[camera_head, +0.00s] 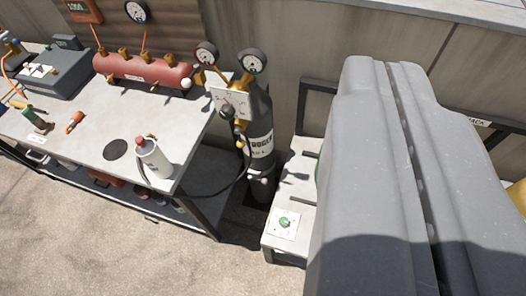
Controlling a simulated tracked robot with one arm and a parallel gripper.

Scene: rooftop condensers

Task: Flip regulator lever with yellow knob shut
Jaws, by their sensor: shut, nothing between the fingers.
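My gripper (386,66) fills the right side as two large grey fingers, closed together with only a thin seam between them and nothing held. Left of it stands a dark gas cylinder (259,122) with a white label. On its top is a regulator with two round gauges, the left gauge (206,54) and the right gauge (252,62), on brass fittings. A white plate (231,101) with a dark round part sits below them. I cannot make out a lever with a yellow knob for certain. My fingers are apart from the regulator and hide what lies behind them.
A workbench (88,122) at left carries a red manifold (143,70), a grey box (55,78) and a white bottle (153,158). A black hose hangs by the cylinder. A low pale stand (285,244) holds a green knob (285,222). Concrete floor is clear in front.

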